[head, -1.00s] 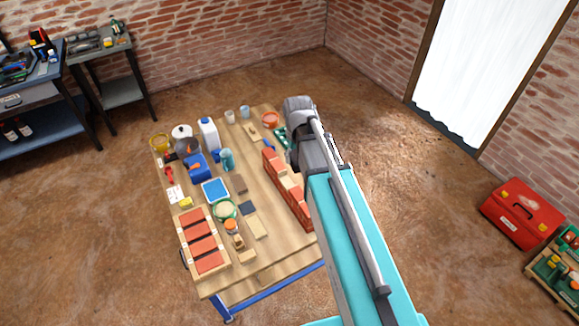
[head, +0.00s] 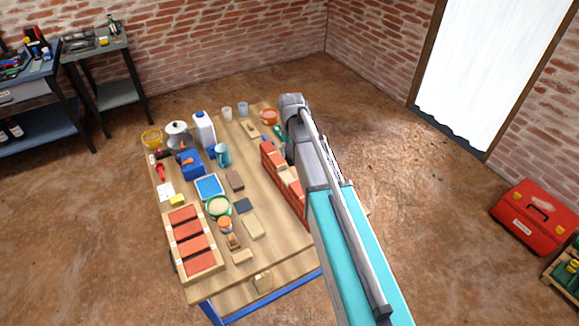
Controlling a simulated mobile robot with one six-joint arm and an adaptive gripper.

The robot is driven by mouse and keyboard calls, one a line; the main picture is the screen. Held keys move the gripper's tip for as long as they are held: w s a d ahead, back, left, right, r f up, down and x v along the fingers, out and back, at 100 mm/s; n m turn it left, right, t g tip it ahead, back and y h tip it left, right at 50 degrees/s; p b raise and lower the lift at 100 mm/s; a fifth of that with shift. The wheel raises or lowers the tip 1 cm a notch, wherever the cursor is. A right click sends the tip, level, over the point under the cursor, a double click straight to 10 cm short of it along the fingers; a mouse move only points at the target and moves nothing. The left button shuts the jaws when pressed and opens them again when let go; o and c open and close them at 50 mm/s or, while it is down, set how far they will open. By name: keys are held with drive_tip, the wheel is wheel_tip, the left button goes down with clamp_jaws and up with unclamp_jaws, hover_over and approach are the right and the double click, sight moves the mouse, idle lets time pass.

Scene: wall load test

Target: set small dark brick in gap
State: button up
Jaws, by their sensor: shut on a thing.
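A low red brick wall (head: 271,157) stands on the right part of the wooden table (head: 205,287), running toward the front. Pale tan patches (head: 284,171) show along its top between red bricks; I cannot tell which is the gap. My gripper is hidden behind my own wrist and arm, beside the wall's far part. What it holds is hidden. A small dark brown block (head: 235,181) and a dark grey square piece (head: 243,205) lie left of the wall; I cannot tell if either is the task's brick.
A wooden tray of red bricks (head: 219,269) lies at the front left. A blue tray (head: 208,188), green-rimmed bowl (head: 219,208), white jug (head: 203,130) and teal mug (head: 223,156) crowd the left side. A red toolbox (head: 535,217) sits on the floor at right.

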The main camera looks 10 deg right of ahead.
drive_tip(key=w+f+b, duration=0.8)
drive_tip(key=f+b, duration=0.2)
drive_tip(key=f, duration=0.1)
drive_tip(key=shift+w+n, duration=0.15)
drive_tip(key=shift+n, duration=0.15)
drive_tip(key=shift+d+f, duration=0.1)
drive_tip(key=shift+f, duration=0.2)
drive_tip(key=shift+f+b, duration=3.15)
drive_tip(key=shift+b, duration=0.2)
drive_tip(key=shift+f+b, duration=0.35)
drive_tip(key=o, duration=1)
drive_tip(key=shift+o, duration=0.2)
drive_tip(key=shift+r, duration=0.1)
